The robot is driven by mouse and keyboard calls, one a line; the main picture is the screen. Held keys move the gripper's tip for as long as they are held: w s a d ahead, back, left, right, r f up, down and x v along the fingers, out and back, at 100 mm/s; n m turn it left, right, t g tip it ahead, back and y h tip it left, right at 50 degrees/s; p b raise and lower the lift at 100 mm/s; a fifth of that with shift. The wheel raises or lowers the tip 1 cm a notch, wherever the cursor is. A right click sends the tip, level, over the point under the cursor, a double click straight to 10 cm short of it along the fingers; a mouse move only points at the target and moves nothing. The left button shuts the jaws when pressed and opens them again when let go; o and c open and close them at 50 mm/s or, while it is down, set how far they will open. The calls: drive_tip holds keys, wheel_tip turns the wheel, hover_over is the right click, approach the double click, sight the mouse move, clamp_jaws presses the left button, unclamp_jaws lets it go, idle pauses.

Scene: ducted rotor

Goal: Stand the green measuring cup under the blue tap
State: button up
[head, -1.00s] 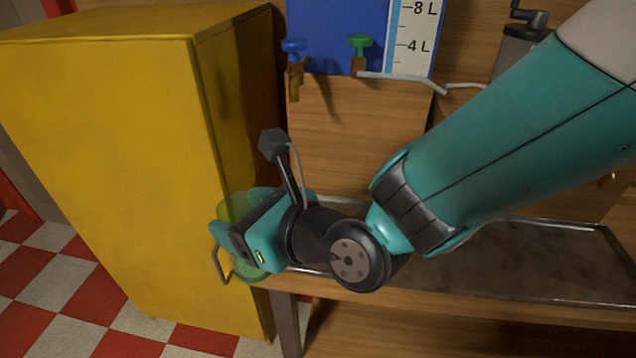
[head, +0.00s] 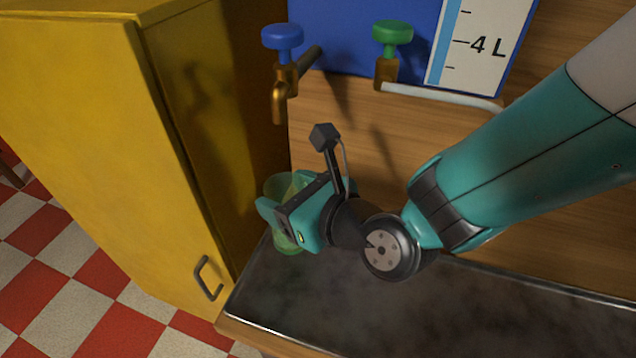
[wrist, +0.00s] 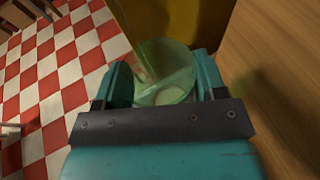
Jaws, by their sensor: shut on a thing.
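The green measuring cup (head: 281,189) is see-through and looks upright in the head view. My gripper (head: 289,205) is shut around it, partly hiding it. In the wrist view the cup (wrist: 165,75) sits between the two teal fingers (wrist: 164,84). The blue tap (head: 284,70) is on the back wall, with a blue handle and a brass spout pointing down. The cup is below the spout in the picture, over the left end of the metal tray. I cannot tell whether its base touches the tray.
A yellow cabinet (head: 95,120) with a handle stands close on the left. A green tap (head: 390,55) with a pale hose is right of the blue one. The dark metal tray (head: 330,305) is bare in front.

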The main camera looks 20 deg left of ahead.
drive_tip(key=shift+f+b, duration=0.45)
drive_tip(key=shift+f, duration=1.85)
drive_tip(key=shift+f, duration=0.2)
drive_tip(key=o, duration=1)
drive_tip(key=shift+r, duration=0.1)
